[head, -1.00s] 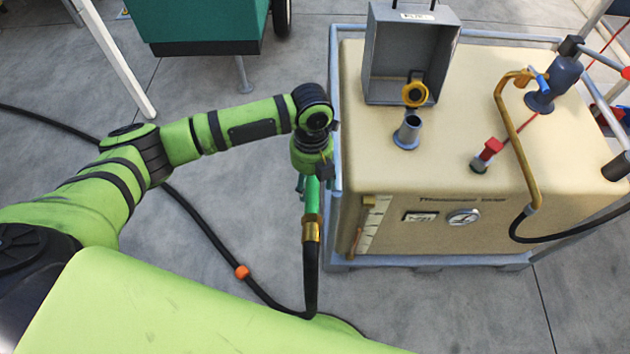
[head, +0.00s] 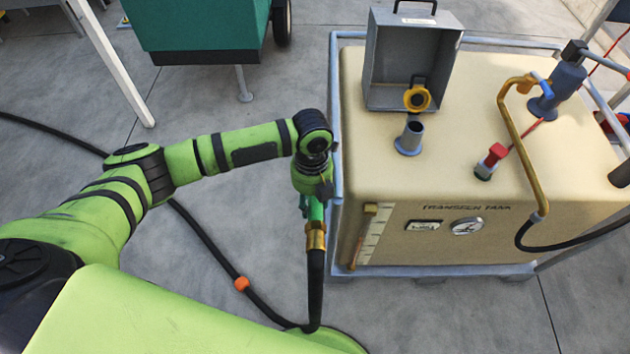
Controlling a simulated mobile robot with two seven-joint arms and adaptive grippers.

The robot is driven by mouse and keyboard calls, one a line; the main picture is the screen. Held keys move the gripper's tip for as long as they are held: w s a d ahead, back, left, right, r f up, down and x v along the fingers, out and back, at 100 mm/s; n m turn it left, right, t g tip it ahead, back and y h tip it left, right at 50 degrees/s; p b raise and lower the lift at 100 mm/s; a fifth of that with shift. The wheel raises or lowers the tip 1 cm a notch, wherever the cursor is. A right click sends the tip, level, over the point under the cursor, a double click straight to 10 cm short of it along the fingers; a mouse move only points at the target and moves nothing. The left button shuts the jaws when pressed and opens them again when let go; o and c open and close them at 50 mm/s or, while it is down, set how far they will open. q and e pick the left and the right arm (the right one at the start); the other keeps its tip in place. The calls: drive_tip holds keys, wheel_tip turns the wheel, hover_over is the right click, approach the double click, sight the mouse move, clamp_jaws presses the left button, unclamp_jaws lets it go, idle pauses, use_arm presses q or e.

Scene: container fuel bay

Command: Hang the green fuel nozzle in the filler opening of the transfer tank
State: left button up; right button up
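The transfer tank (head: 480,210) is a beige box in a grey-blue frame at the right. Its filler opening (head: 410,136) is a short blue-grey tube standing up from the top, in front of a grey open box with a yellow cap. The green fuel nozzle (head: 316,211) hangs below my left gripper (head: 312,190), with a brass fitting (head: 316,236) and a black hose under it. The gripper is at the tank's left side, apart from the opening. Its fingers are mostly hidden, but it appears shut on the nozzle. My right gripper is out of view.
The grey box (head: 412,60) stands behind the opening. A blue hand pump (head: 560,88) with a brass spout and a red-capped fitting (head: 490,160) stand to the right. The black hose (head: 205,240) runs over the floor. A teal cabinet (head: 195,30) is at the back left.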

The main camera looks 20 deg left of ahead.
use_arm(q)
drive_tip(key=shift+w+d+r+p, duration=0.1)
drive_tip(key=shift+r+p, duration=4.3)
drive_tip(key=shift+r, duration=0.25)
clamp_jaws()
drive_tip(key=shift+r+p, duration=0.95)
drive_tip(key=shift+r, duration=0.25)
drive_tip(key=shift+f, duration=0.1)
